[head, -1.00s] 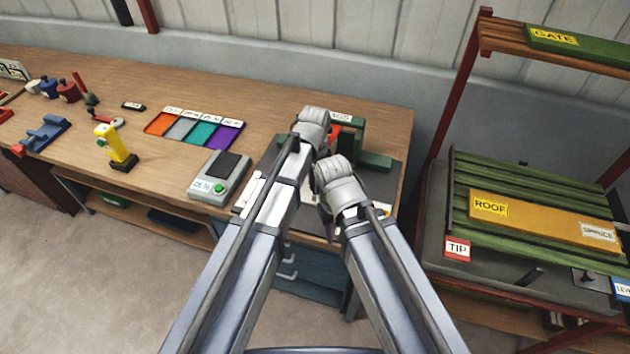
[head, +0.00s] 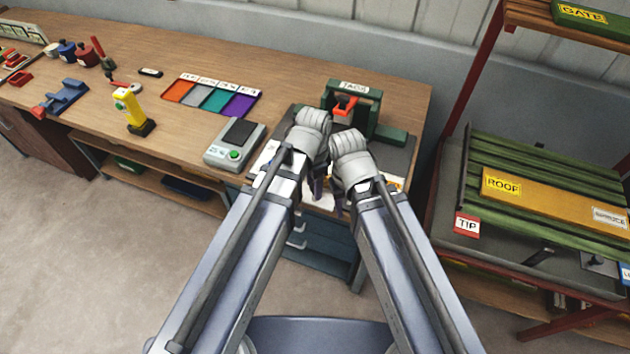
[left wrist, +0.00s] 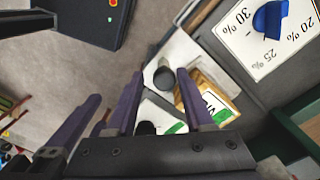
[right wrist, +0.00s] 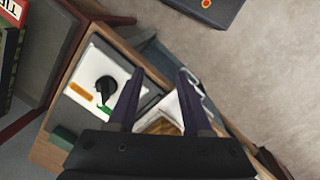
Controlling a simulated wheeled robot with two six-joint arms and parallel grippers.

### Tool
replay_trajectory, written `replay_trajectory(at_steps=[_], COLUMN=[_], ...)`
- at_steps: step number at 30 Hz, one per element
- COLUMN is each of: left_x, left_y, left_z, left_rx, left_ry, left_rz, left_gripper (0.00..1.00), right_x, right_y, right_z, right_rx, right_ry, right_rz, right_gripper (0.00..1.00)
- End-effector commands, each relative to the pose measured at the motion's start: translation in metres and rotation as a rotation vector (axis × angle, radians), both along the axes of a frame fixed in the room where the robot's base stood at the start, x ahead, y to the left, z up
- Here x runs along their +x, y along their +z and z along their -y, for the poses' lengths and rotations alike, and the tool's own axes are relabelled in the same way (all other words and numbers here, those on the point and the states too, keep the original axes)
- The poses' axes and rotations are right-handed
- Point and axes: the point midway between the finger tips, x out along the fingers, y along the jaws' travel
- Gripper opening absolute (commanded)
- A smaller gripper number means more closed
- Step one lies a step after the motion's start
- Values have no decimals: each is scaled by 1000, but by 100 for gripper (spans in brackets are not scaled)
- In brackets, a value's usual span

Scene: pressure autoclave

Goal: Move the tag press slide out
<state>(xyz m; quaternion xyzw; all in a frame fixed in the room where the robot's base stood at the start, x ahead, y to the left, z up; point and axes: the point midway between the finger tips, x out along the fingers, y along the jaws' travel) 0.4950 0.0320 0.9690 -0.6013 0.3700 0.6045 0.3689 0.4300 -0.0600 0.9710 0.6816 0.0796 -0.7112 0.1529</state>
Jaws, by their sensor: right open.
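The tag press is a green frame (head: 368,98) with a TAGS label, at the back right of the bench. An orange-red part (head: 344,108) sits inside it. I cannot tell from here how far its slide is out. My left gripper (head: 318,190) is in front of the press, pointing down, and looks open and empty; its fingers (left wrist: 160,105) show above a white panel. My right gripper (head: 338,202) is close beside it to the right, open and empty, its fingers (right wrist: 160,105) near the bench edge. Neither gripper touches the press. My wrists hide part of the bench before it.
A white panel with a blue knob (left wrist: 268,20) and percent marks lies near the left gripper. A white panel with a black knob (right wrist: 106,88) lies near the right one. A scale (head: 235,143) and colored tray (head: 212,97) stand left. A rack with a ROOF board (head: 550,197) stands right.

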Motion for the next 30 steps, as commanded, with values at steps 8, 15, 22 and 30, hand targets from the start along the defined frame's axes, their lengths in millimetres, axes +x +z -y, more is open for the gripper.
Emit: replay_trajectory(at_steps=[8,15,22,30], left_x=[2,2,2,2], left_y=[0,5,26,62], left_z=[0,1,1,1], left_rx=[0,-1,-1,-1], left_ry=[0,0,0,0], left_rz=[4,4,4,3], left_gripper=[66,66,66,66], right_x=[0,0,0,0], right_y=[0,5,26,62], right_z=[0,0,0,0], right_rx=[0,0,0,0], right_ry=[0,0,1,2], right_rz=[0,0,0,0], right_gripper=[50,50,50,50])
